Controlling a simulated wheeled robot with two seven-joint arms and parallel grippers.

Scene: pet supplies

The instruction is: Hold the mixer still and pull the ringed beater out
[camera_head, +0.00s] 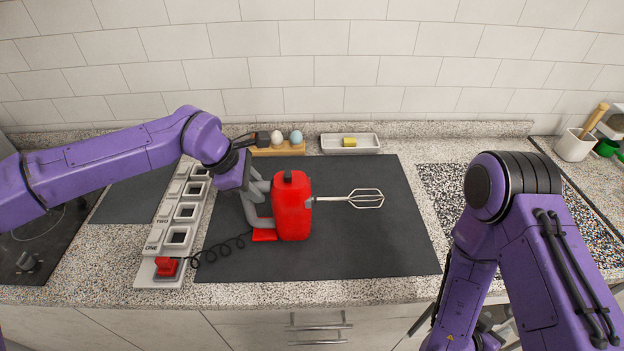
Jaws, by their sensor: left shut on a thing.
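A red mixer (291,212) rests on the dark mat, with a wire beater (365,198) sticking out of its right side. The beater's shaft runs level to the right and its loops are free in the air or just above the mat; I cannot tell which. Only one beater shows, and a ring on it is too small to make out. My left gripper (264,206) is shut on the mixer at its left side. My right arm comes down at the lower right; its gripper (487,330) is mostly hidden behind the arm, away from the mixer.
A black cord runs from the mixer to a red plug (166,267) in a white socket strip (158,236). The mat (400,240) is clear right of the beater.

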